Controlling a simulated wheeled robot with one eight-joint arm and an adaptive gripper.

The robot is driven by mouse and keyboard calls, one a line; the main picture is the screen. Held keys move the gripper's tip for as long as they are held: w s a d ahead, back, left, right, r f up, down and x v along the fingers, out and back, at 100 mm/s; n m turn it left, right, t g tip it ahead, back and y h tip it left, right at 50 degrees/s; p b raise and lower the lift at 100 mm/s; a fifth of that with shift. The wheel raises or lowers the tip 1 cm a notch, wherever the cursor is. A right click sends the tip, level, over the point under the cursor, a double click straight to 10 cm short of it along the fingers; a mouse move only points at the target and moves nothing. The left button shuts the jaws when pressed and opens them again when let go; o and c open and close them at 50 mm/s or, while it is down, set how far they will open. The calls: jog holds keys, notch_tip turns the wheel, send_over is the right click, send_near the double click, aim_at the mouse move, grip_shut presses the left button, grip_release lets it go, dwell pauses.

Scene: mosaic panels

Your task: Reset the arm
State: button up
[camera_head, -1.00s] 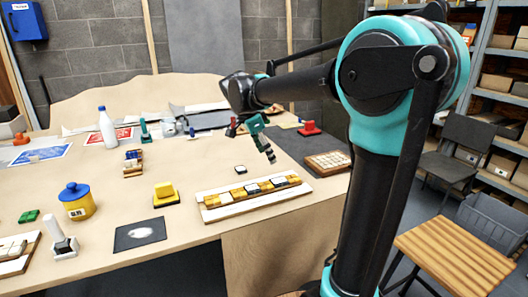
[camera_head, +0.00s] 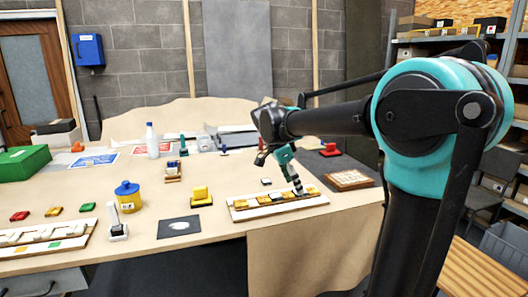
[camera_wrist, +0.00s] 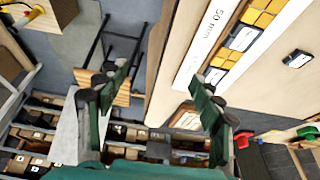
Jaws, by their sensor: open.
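My gripper (camera_head: 297,188) hangs from the arm at the right of the table in the head view, close to the right part of the white mosaic tray (camera_head: 240,216). In the wrist view my gripper (camera_wrist: 160,86) is open, with nothing between its two green fingers. The tray (camera_wrist: 203,48) with yellow and dark-edged white tiles lies at the upper right there. I cannot tell the fingers' exact height above the tray. A loose dark-edged white tile (camera_head: 266,181) lies behind the tray, apart from the fingers; it also shows in the wrist view (camera_wrist: 298,58).
A yellow stamp block (camera_head: 201,196), a dark mat (camera_head: 178,227), a blue-lidded yellow jar (camera_head: 128,198) and a second panel (camera_head: 35,236) stand further left. A green box (camera_head: 22,162) is at far left. A wooden tile board (camera_head: 348,179) lies right. Shelves line the right wall.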

jog(key=s+d+f+n+t+y, duration=0.1)
jog(key=s+d+f+n+y, duration=0.1)
jog(key=s+d+f+n, duration=0.2)
jog(key=s+d+f+n+t+y, duration=0.1)
jog(key=s+d+f+n, duration=0.4)
jog(key=s+f+n, duration=0.5)
jog(key=s+f+y, duration=0.1)
jog(key=s+f, duration=0.5)
jog(key=f, duration=0.2)
jog(key=shift+s+d+t, duration=0.2)
jog(key=shift+s+t, duration=0.1)
jog(key=shift+t, duration=0.1)
